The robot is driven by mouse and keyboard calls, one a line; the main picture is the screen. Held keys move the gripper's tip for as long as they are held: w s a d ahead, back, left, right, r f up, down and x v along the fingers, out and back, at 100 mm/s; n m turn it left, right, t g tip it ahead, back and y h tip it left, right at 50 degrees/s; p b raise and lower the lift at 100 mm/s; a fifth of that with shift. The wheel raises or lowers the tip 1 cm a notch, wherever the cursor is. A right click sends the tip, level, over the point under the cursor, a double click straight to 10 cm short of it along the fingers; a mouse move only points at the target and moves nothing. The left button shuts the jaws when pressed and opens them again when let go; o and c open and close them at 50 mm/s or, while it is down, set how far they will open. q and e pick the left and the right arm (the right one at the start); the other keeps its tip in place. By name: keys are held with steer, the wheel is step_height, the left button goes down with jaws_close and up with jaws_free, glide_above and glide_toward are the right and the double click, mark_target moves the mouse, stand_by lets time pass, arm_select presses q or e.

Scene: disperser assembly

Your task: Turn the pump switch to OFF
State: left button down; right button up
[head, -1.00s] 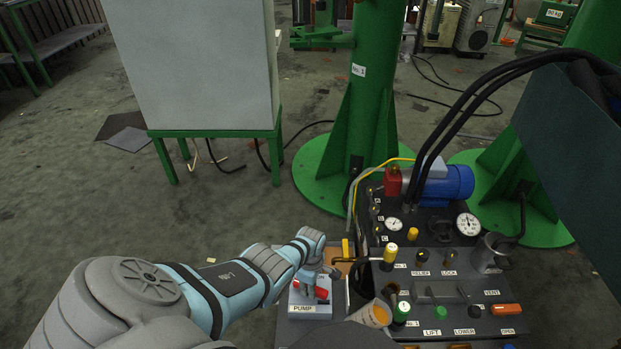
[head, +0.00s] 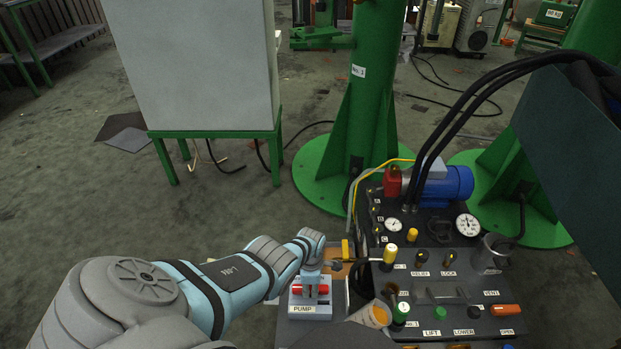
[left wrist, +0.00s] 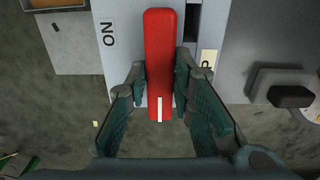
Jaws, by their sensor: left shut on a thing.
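The pump switch's red handle (head: 323,289) sits on a light grey box with a PUMP label (head: 303,309) at its front. My left gripper (head: 311,290) reaches down over the box and is shut on the handle, hiding its middle. In the left wrist view, the red handle (left wrist: 160,60) runs straight up and down the picture between the fingers of my left gripper (left wrist: 160,108). A white mark shows at its lower end. An ON label (left wrist: 108,34) lies left of it. No OFF label is readable. My right gripper is out of view.
The control panel (head: 455,293) with knobs, gauges and levers stands right of the box. Open floor lies to the left.

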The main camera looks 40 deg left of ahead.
mark_target(310, 287)
arm_select(q)
steer(key=c, duration=1.4)
jaws_free()
steer(key=shift+w+a+r, duration=0.1)
steer(key=shift+w+r, duration=0.05)
steer(key=shift+r, duration=0.4)
step_height(310, 287, up, 6)
steer(key=shift+r, duration=0.2)
